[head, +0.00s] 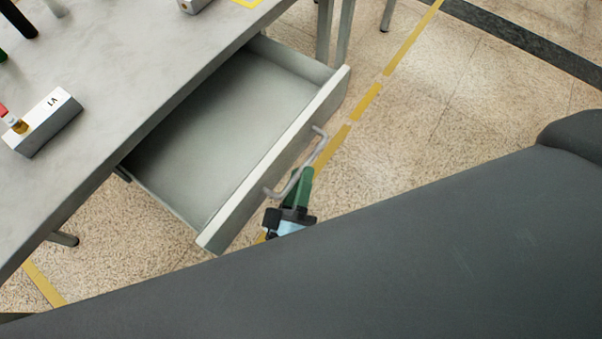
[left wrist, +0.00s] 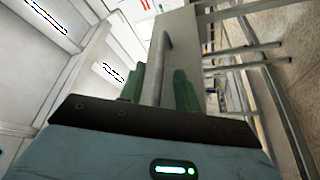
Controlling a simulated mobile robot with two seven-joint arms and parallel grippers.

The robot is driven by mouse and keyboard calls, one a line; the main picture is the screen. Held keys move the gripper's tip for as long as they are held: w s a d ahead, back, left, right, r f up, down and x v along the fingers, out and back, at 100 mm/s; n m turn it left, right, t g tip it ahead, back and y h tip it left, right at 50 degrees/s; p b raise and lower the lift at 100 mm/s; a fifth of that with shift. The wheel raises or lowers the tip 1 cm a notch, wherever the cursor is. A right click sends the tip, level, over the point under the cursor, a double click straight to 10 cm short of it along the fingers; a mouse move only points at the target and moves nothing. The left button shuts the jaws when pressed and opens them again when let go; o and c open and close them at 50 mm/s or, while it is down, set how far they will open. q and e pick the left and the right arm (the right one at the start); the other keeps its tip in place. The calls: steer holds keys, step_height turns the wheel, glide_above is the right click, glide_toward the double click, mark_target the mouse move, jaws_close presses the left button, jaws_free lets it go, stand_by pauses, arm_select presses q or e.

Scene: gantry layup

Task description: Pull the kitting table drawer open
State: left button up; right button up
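The kitting table drawer (head: 215,205) is pulled well out of the grey table in the head view, and its inside looks empty. A grey bar handle (head: 317,152) is on its front; it also shows in the left wrist view (left wrist: 164,58). My left gripper (head: 303,182) is at the handle's near part. In the left wrist view its two green fingers (left wrist: 159,85) stand apart on either side of the bar, with narrow gaps seeming to show. Contact with the bar cannot be made out. My right gripper is not in view.
The grey kitting table top (head: 130,75) carries a white labelled block (head: 45,122) at the left. Yellow floor tape (head: 367,101) runs past the drawer front. The speckled floor at upper right is clear. My grey arm covers the lower right.

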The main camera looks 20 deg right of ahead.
arm_select(q)
steer(key=v, duration=0.7)
stand_by(0.4)
